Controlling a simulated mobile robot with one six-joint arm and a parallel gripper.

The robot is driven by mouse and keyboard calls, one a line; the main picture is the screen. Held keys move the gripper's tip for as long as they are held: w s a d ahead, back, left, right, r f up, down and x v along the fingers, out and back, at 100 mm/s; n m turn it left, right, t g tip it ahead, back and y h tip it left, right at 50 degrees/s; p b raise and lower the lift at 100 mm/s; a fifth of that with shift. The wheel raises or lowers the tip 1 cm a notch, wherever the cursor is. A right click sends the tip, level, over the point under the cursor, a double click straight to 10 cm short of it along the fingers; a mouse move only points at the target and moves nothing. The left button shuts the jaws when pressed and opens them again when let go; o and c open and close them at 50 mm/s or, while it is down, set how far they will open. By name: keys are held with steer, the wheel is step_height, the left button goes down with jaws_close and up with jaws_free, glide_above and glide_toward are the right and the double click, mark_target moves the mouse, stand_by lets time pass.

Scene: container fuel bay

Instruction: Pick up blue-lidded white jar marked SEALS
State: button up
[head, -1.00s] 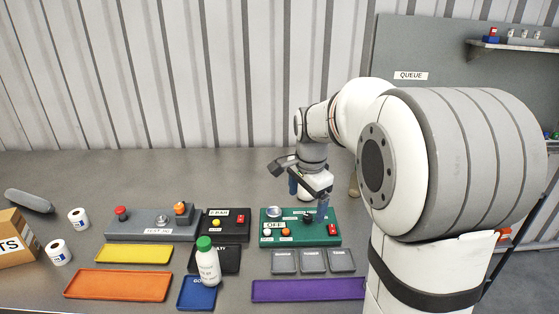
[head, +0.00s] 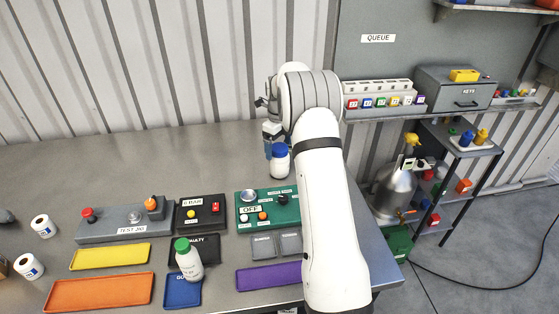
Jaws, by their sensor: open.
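A white jar with a blue lid (head: 279,165) stands upright on the grey bench behind the green panel. Its label cannot be read from here. My gripper (head: 271,146) is open at the jar's lid, with a finger just to the left of the lid. The other finger is hidden by my arm or the jar, so I cannot tell whether the jar lies between the fingers or whether they touch it.
A green-lidded white bottle (head: 188,262) stands by the blue tray (head: 181,296). The green panel (head: 270,203) with knobs lies in front of the jar. Yellow (head: 110,256), orange (head: 98,295) and purple (head: 267,276) trays line the front. The bench behind the grey test box (head: 124,221) is clear.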

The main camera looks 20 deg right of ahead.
mark_target(279, 158)
steer(key=f+p, duration=0.1)
steer(key=f, duration=0.1)
steer(key=f+p, duration=0.1)
steer(key=f, duration=0.2)
steer(key=shift+s+f, duration=0.2)
steer(key=shift+f, duration=0.15)
steer(key=c, duration=1.2)
